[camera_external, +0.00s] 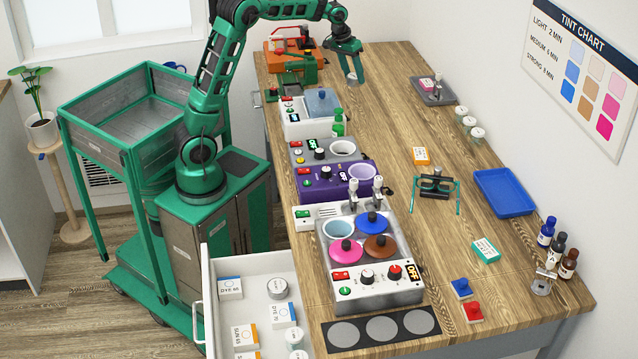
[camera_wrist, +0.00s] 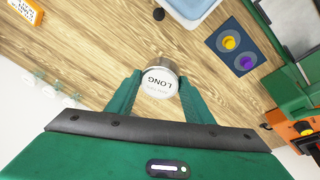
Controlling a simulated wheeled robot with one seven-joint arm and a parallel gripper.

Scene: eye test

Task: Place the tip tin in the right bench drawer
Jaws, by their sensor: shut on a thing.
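My gripper (camera_external: 352,78) is over the far part of the wooden bench, shut on a small round tin. In the wrist view the tin (camera_wrist: 158,85) sits between the green fingertips; its pale lid reads "LONG", upside down, with smaller unreadable print. The tin appears held above the bench top, though the exact gap is hard to tell. A white bench drawer (camera_external: 208,275) stands open at the near left, far from my gripper. It holds several boxes, including "DYE" boxes (camera_external: 230,287), and a few round tins (camera_external: 278,288). Its near end is cut off by the frame.
Appliances line the bench's left side: a purple warmer (camera_external: 325,190), a multi-pot unit (camera_external: 376,292) beside the drawer, and a blue-lidded device (camera_external: 322,103). Several pale tins (camera_external: 469,123) stand along the right. A blue tray (camera_external: 504,192) and glasses (camera_external: 436,187) lie nearer.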

